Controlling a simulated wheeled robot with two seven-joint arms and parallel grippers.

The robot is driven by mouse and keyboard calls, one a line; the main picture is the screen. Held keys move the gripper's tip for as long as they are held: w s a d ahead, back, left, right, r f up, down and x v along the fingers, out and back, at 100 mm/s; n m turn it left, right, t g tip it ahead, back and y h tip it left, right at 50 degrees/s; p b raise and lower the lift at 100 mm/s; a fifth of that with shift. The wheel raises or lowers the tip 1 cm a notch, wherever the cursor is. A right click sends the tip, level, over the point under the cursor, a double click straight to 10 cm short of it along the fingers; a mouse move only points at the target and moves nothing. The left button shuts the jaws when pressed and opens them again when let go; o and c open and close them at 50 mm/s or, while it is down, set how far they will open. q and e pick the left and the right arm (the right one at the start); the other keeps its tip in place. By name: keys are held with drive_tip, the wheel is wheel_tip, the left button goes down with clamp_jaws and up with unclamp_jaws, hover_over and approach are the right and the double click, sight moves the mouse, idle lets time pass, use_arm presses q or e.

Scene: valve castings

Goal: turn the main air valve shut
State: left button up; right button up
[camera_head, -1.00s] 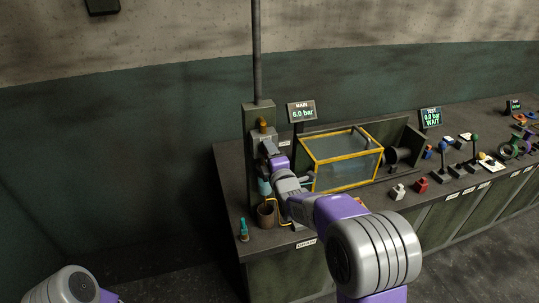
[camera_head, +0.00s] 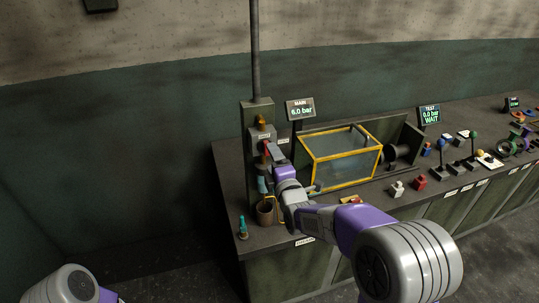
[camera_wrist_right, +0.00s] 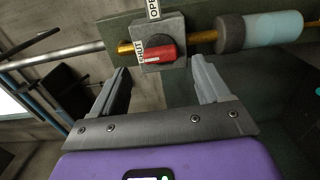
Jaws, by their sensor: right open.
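The main air valve is a grey block on a brass pipe, with a red handle (camera_wrist_right: 158,62) on a dark round hub. In the right wrist view the handle lies roughly along the pipe, below the SHUT label (camera_wrist_right: 140,50); the OPEN label (camera_wrist_right: 153,9) is above. The valve is on the green post, and a bit of its red shows in the head view (camera_head: 266,147). My right gripper (camera_wrist_right: 160,84) is open, its fingers either side of and short of the handle, with nothing between them. In the head view it (camera_head: 270,154) is by the post. My left gripper is out of view.
The MAIN display (camera_head: 300,110) reads 6.0 bar; the TEST display (camera_head: 430,115) reads 0.0 bar WAIT. A yellow-framed clear box (camera_head: 342,158) stands right of the post. A brown cup (camera_head: 265,212) and small teal item (camera_head: 242,228) stand near the bench's left end.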

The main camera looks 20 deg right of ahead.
drive_tip(key=s, duration=0.2)
drive_tip(key=shift+s, duration=0.35)
drive_tip(key=s+a+f+m+g, duration=0.1)
drive_tip(key=s+f+m+g, duration=0.2)
drive_tip(key=f, duration=0.7)
drive_tip(key=s+f+m+g, duration=0.2)
drive_tip(key=f+m+g, duration=0.1)
drive_tip(key=f, duration=0.7)
drive_tip(key=s+a+f+m+g, duration=0.1)
drive_tip(key=s+f+m+g, duration=0.25)
drive_tip(key=f, duration=0.65)
drive_tip(key=s+a+f+m+g+y, duration=0.1)
drive_tip(key=s+a+f+m+g, duration=0.2)
drive_tip(key=s+f+m, duration=0.3)
drive_tip(key=s+a+f+m+g+y, duration=0.2)
drive_tip(key=s+a+f+m+g, duration=0.2)
drive_tip(key=s+f, duration=0.5)
drive_tip(key=s+m+g, duration=0.1)
drive_tip(key=s+m, duration=0.1)
drive_tip(key=s, duration=0.4)
drive_tip(key=shift+s+y, duration=0.3)
drive_tip(key=shift+f, duration=0.1)
drive_tip(key=shift+c, duration=0.2)
